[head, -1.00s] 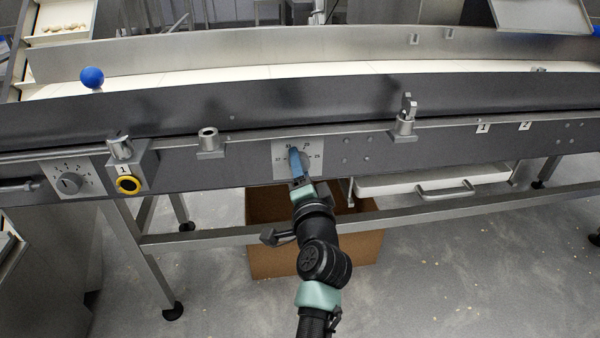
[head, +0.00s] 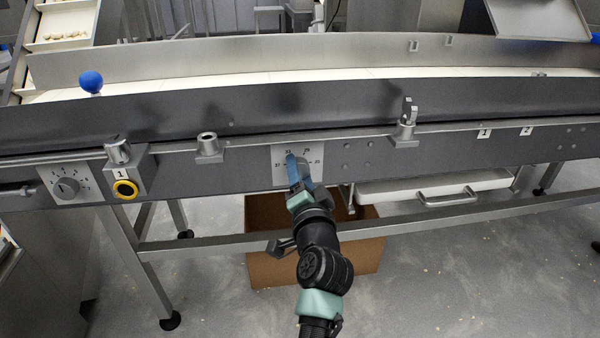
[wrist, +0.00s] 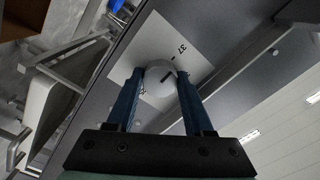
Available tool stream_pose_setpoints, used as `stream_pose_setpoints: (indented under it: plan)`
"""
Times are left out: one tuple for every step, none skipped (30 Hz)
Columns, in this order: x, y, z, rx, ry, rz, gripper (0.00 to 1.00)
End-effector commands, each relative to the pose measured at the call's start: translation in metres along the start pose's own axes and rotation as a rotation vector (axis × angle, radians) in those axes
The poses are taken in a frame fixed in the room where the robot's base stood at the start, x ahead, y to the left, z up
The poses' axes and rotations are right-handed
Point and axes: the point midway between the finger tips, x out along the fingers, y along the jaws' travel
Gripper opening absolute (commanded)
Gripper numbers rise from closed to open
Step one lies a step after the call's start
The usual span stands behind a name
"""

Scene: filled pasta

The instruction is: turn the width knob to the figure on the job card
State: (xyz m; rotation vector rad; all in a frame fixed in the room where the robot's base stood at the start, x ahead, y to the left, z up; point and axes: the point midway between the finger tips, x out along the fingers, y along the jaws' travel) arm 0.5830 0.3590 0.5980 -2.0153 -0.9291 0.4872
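The width knob (wrist: 160,76) is a round pale knob with a dark mark on its face, on a light dial plate (head: 278,154) at the front of the conveyor. In the head view the plate's figures run from 37 at left to 25 at right. My gripper (wrist: 160,72) has its two blue fingers on either side of the knob and looks shut on it; it also shows in the head view (head: 298,160). The 37 is readable in the wrist view; a finger partly hides another figure. Which figure the mark points to is unclear. I cannot pick out the job card.
A second dial (head: 66,188) and a yellow-ringed button (head: 125,189) are at the left of the rail. Metal posts (head: 208,145) stand along it. A brown box (head: 262,262) sits below, and a white tray (head: 400,187) with a handle is at right.

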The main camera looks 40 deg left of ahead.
Motion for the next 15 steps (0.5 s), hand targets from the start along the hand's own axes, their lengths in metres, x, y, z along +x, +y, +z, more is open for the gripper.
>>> stream_pose_setpoints:
  plan:
    - [-0.0004,0.0018,0.0003,-0.001,-0.001,0.003,0.60]
    - [-0.0004,0.0017,0.0003,-0.001,-0.001,0.003,0.66]
    - [-0.0004,0.0015,0.0002,-0.001,-0.001,0.003,0.73]
    - [-0.0003,0.0014,0.0002,0.000,0.000,0.003,0.78]
    - [-0.0003,0.0012,0.0002,0.000,0.000,0.002,0.81]
    - [-0.0002,0.0011,0.0001,0.000,0.000,0.002,0.81]
    - [-0.0002,0.0009,0.0001,0.001,0.000,0.002,0.81]
    - [-0.0002,0.0008,0.0001,0.001,0.000,0.001,0.81]
    - [-0.0001,0.0006,0.0000,0.001,0.000,0.001,0.81]
    - [-0.0001,0.0006,0.0000,0.001,0.000,0.001,0.81]
    - [-0.0001,0.0005,0.0000,0.001,0.000,0.001,0.81]
    - [-0.0001,0.0003,0.0000,0.001,0.000,0.001,0.81]
    - [-0.0004,0.0003,-0.0001,0.001,0.000,0.000,0.81]
    - [-0.0011,0.0001,-0.0002,0.002,0.000,0.000,0.81]
    - [-0.0026,-0.0001,-0.0004,0.002,0.000,0.000,0.81]
